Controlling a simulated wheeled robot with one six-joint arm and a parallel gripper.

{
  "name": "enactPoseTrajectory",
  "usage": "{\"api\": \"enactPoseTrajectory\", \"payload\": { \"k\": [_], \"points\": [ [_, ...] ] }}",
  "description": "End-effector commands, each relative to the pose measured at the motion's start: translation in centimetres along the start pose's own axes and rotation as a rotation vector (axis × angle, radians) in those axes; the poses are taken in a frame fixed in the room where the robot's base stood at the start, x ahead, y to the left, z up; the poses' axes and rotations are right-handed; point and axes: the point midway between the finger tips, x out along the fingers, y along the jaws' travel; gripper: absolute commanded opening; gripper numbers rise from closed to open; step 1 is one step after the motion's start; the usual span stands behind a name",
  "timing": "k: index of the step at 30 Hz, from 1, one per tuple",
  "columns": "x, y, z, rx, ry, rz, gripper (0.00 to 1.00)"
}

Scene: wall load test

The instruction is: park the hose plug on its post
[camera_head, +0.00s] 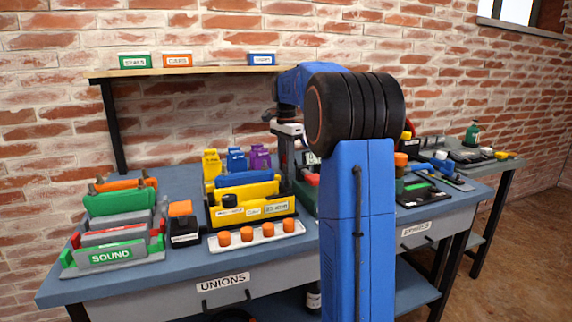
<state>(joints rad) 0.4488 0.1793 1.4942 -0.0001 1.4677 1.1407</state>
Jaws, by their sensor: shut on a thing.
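My gripper (287,160) points down over the middle of the blue workbench (155,285), just right of a yellow holder. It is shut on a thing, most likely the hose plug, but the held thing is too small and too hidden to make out. My blue arm with its black ribbed joint covers the bench right of the gripper. I cannot pick out the post for the plug; it may be hidden behind my arm.
A yellow holder (228,217) and a white strip with orange knobs (258,235) stand near the gripper. A "SOUND" rack (110,255) is at the left. Small parts crowd the right side; the front left bench edge is bare.

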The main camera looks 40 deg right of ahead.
Motion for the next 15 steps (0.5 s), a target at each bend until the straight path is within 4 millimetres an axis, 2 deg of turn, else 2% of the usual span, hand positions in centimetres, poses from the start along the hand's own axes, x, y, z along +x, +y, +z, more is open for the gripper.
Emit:
{"api": "enactPoseTrajectory", "payload": {
  "k": [15],
  "points": [
    [1.0, 0.0, 0.0, 0.000, 0.000, 0.000, 0.00]
  ]
}}
